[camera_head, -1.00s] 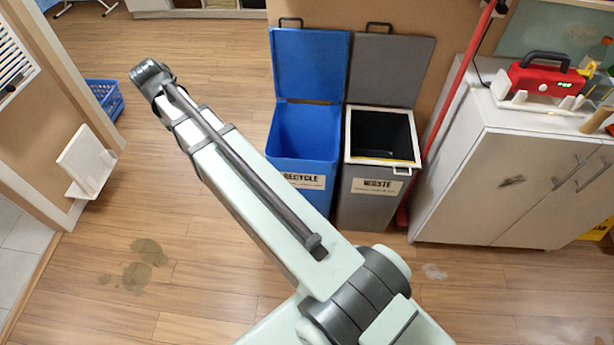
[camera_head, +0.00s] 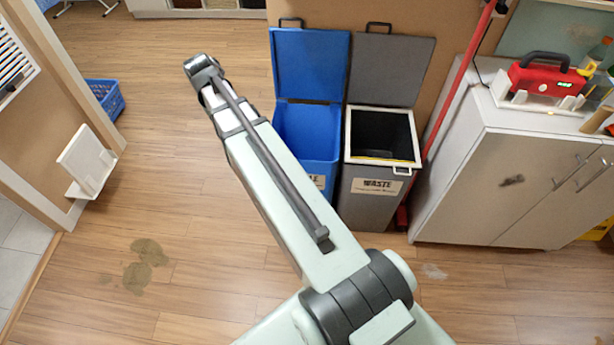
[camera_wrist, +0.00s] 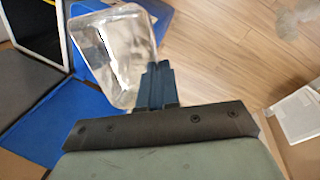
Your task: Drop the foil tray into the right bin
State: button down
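The foil tray (camera_wrist: 115,55), shiny and silvery, shows in the wrist view. My gripper (camera_wrist: 155,80) is shut on its lower right edge, the dark fingers close together. In the head view the tray and fingers are hidden behind my arm, whose far end is left of the bins. The right bin (camera_head: 373,196) is grey, labelled WASTE, with a white rim, black inside and raised grey lid. Its white rim also shows at the wrist view's upper left (camera_wrist: 66,35), left of the tray. The tray overlaps the blue bin in the wrist view.
The blue recycle bin (camera_head: 317,140), lid up, stands directly left of the grey one, partly covered by my arm. A red pole (camera_head: 445,105) and a white cabinet (camera_head: 510,195) stand to the right. A blue basket (camera_head: 106,97) is at the left.

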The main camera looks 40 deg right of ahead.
jog(key=d+f+m, duration=0.1)
jog(key=d+f, duration=0.4)
jog(key=d, duration=0.3)
jog(key=s+d+f+m, duration=0.1)
jog(key=d+f, duration=0.5)
jog(key=d, duration=0.3)
jog(key=d+f+m, duration=0.1)
jog(key=d+f, duration=0.4)
jog(key=d, duration=0.3)
jog(key=w+d+f+n, duration=0.1)
jog(key=w+d+n, duration=0.2)
jog(key=w+n, duration=0.2)
jog(key=shift+w+d+f, duration=0.25)
jog(key=shift+w+f, duration=0.1)
jog(key=shift+w, duration=0.45)
jog(key=x, duration=0.2)
jog(key=a+x, duration=0.1)
jog(key=x, duration=0.2)
jog(key=shift+w+f, duration=0.1)
jog(key=shift+f, duration=0.35)
jog(key=c, duration=1.3)
grip_release()
